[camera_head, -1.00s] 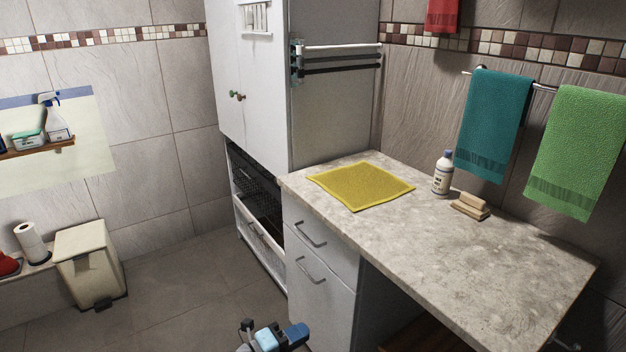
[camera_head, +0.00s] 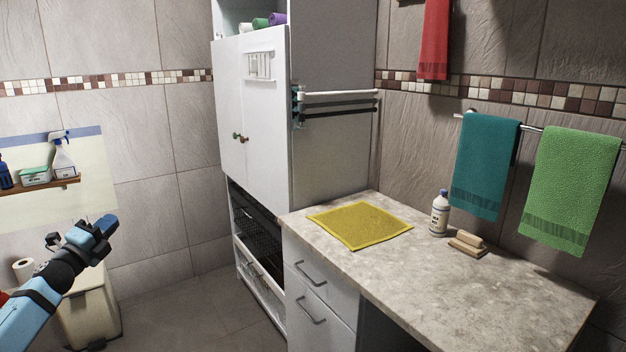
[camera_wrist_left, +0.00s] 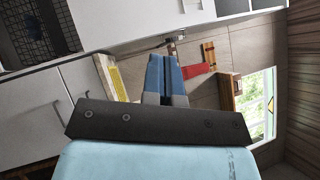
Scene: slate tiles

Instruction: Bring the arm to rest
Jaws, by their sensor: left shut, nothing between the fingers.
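My left gripper (camera_head: 104,225) is raised at the left of the head view, in front of the tiled wall and above the beige bin. It is shut and empty. In the left wrist view its fingers (camera_wrist_left: 162,75) lie together, with nothing between them. My blue left forearm (camera_head: 30,315) comes in from the lower left corner. My right gripper is not in view.
A counter (camera_head: 480,290) at the right bears a yellow cloth (camera_head: 360,225), a bottle (camera_head: 439,214) and a soap dish (camera_head: 467,244). A tall white cabinet (camera_head: 335,160) stands behind it. A wall shelf (camera_head: 50,186) with bottles is near my left gripper. The beige bin (camera_head: 90,315) is below.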

